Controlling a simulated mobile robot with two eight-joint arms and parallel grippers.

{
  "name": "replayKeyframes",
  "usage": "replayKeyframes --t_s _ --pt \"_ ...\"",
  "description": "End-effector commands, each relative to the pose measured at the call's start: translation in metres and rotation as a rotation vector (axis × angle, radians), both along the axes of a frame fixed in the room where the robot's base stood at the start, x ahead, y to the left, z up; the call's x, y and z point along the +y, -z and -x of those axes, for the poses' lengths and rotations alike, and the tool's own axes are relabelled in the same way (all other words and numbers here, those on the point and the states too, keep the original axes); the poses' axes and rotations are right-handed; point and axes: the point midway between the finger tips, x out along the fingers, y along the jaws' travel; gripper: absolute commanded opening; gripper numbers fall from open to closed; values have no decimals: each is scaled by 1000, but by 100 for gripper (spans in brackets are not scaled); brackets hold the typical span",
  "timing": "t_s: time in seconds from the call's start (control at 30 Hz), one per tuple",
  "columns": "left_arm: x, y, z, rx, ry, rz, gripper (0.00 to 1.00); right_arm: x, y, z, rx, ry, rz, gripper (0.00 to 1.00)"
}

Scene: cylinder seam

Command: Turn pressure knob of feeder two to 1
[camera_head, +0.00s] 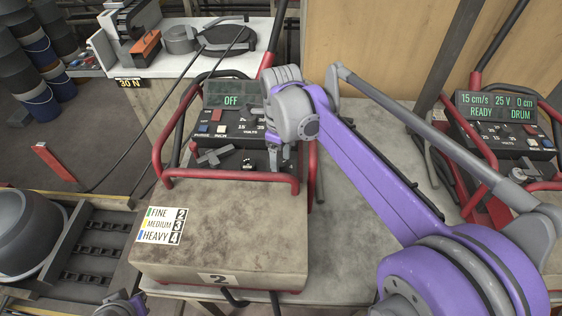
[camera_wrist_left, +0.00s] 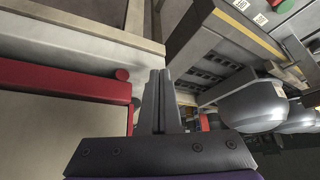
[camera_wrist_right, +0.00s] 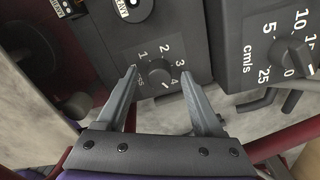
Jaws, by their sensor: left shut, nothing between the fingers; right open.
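Feeder two (camera_head: 225,235) is the machine with the "2" plate on its front; its display (camera_head: 231,100) reads OFF. In the right wrist view a small dark round knob (camera_wrist_right: 158,75) sits on a panel marked 1, 2, 3, 4. Its pale mark seems to point lower right, towards the 4 side. My right gripper (camera_wrist_right: 160,85) is open, its fingertips on either side below the knob; contact cannot be told. In the head view the right gripper (camera_head: 278,155) is over the feeder's panel and hides part of it. My left gripper (camera_wrist_left: 158,100) is shut and empty, low at the left.
Red tube rails (camera_head: 235,175) surround the feeder's panel. In the right wrist view a second box with a cm/s dial (camera_wrist_right: 290,55) stands to the right. Another feeder (camera_head: 495,120) reading READY DRUM stands at the right. A white table (camera_head: 190,50) with tools is behind.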

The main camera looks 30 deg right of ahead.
Motion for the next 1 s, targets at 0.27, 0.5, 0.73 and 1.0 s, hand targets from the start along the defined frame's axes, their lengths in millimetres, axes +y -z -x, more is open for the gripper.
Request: replayKeyframes --t_s 0.27,0.5,0.73,1.0 --pt "0 1 0 1 0 0 0 0 12 0 0 -1 0 69" --pt "0 1 0 1 0 0 0 0 12 0 0 -1 0 54" --pt "0 1 0 1 0 0 0 0 12 0 0 -1 0 13" --pt "0 1 0 1 0 0 0 0 11 0 1 -3 1 0"
